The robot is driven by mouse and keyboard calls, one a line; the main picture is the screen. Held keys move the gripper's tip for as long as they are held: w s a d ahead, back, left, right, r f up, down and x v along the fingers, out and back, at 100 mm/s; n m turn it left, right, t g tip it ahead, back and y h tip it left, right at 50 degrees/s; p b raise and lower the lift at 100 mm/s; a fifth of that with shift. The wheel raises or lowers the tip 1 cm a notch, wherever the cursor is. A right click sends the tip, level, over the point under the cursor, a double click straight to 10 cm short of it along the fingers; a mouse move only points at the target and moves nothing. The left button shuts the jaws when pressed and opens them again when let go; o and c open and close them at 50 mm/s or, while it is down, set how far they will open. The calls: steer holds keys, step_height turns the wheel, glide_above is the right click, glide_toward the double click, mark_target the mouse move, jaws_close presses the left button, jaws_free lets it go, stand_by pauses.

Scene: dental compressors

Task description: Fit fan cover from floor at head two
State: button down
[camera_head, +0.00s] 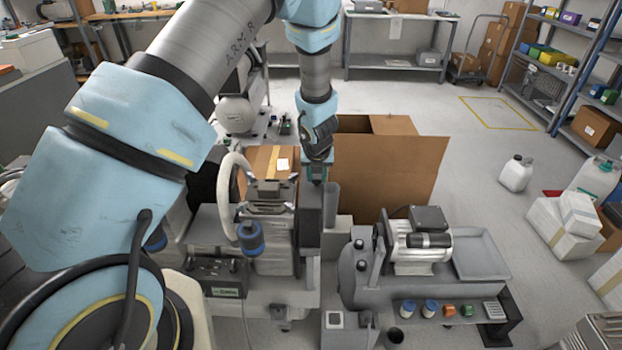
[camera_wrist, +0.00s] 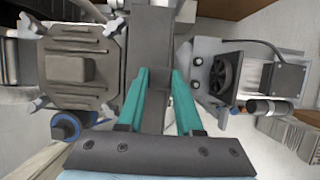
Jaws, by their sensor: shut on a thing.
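My gripper (camera_head: 317,176) points down in the middle of the head view, between two compressor units. In the wrist view its teal fingers (camera_wrist: 161,80) are shut on a dark grey slab-like part, which looks like the fan cover (camera_wrist: 153,50). The cover's far end and full shape are hidden. To the right in the wrist view is a motor with a bare black fan (camera_wrist: 223,73), apart from the held part. That motor (camera_head: 421,246) sits on the right unit in the head view. The left compressor head (camera_wrist: 75,68) is left of my fingers.
An open cardboard box (camera_head: 385,172) stands behind my gripper. Blue, orange and green caps (camera_head: 449,310) line the right unit's front ledge. A grey tray (camera_head: 480,255) is right of the motor.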

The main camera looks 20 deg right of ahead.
step_height(320, 180, down, 2)
steer(key=shift+w+a+f+b, duration=0.1)
steer(key=shift+f+b, duration=0.15)
steer(key=shift+b, duration=0.75)
step_height(320, 180, down, 16)
steer(key=b, duration=1.2)
steer(key=shift+r+b, duration=0.25)
steer(key=shift+b, duration=0.1)
steer(key=shift+f+b, duration=0.25)
steer(key=shift+b, duration=0.45)
stand_by(0.4)
stand_by(0.4)
jaws_free()
stand_by(0.6)
steer(key=shift+r+p, duration=2.85)
steer(key=shift+r, duration=0.65)
